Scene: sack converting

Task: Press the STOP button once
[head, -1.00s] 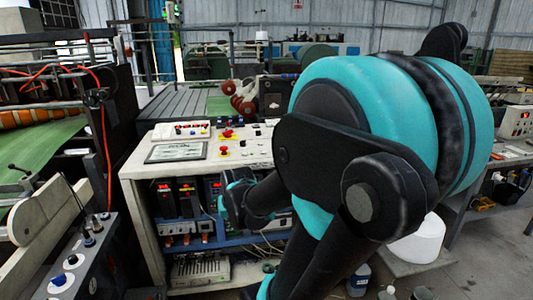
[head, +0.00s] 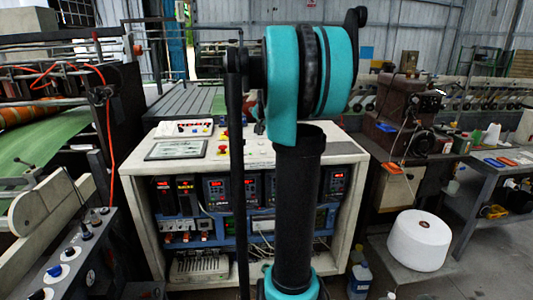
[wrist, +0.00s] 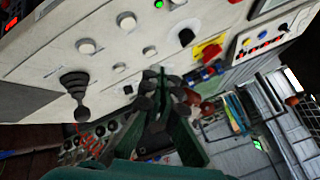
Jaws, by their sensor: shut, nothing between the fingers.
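The white control console (head: 342,152) stands in the middle of the head view. A red mushroom button on a yellow plate (head: 223,150) sits on its top, left of my arm. In the wrist view, a red part on yellow (wrist: 210,50) shows on the panel, along with a red button cut by the top edge (wrist: 158,4). No STOP lettering is readable, so I cannot tell which one it is. My gripper (wrist: 161,76) is shut and empty over the panel's lower edge in the wrist view, apart from the red parts. It is hidden behind my arm in the head view.
In the wrist view, the panel also bears a black joystick (wrist: 74,84), white buttons (wrist: 126,21), a green button (wrist: 149,24) and a black knob (wrist: 186,37). A framed display (head: 177,150) lies left on the console. A white roll (head: 418,241) stands on the right.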

